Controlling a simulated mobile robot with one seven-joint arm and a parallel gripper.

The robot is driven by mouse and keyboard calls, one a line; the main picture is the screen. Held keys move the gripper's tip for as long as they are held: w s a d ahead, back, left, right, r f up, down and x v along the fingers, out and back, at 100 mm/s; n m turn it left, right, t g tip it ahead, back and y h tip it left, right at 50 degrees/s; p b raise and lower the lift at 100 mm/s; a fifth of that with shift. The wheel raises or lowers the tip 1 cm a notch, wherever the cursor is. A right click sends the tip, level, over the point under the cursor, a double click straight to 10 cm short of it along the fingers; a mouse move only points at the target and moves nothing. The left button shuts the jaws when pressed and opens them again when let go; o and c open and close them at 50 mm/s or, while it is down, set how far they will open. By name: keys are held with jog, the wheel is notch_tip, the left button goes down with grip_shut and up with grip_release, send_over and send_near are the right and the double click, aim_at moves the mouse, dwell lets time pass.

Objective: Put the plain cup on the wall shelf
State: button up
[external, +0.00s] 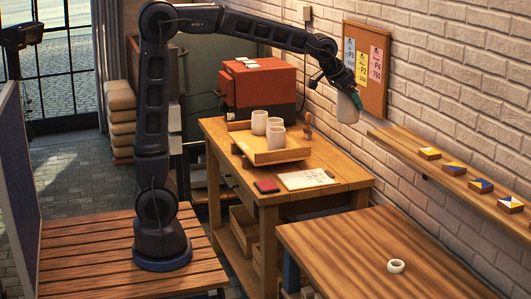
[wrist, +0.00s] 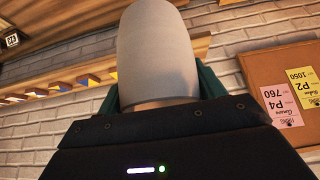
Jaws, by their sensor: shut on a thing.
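My gripper (external: 355,98) is shut on a plain off-white cup (external: 346,110) and holds it in the air near the brick wall. The cup is tilted a little in the external view. In the wrist view the cup (wrist: 157,50) fills the upper middle, between green fingers (wrist: 158,98), with no painting on the side that shows. The wooden wall shelf (external: 408,146) runs along the wall to the right of and below the cup, and the two are apart. The shelf (wrist: 198,48) also shows behind the cup in the wrist view.
Several painted tiles (external: 481,185) stand along the shelf; its near left end looks bare. A corkboard (external: 376,95) hangs behind my gripper.

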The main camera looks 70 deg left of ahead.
notch_tip(320, 180, up, 16)
jog(key=m+h, duration=0.1)
jog(key=m, duration=0.2)
send_over(390, 132)
notch_tip(390, 132, down, 25)
jog(key=shift+d+f, duration=0.1)
dwell(1.0)
jog(key=shift+f, duration=0.1)
jog(key=o, duration=1.1)
jog(key=shift+h, duration=0.3)
jog(key=shift+o, duration=0.2)
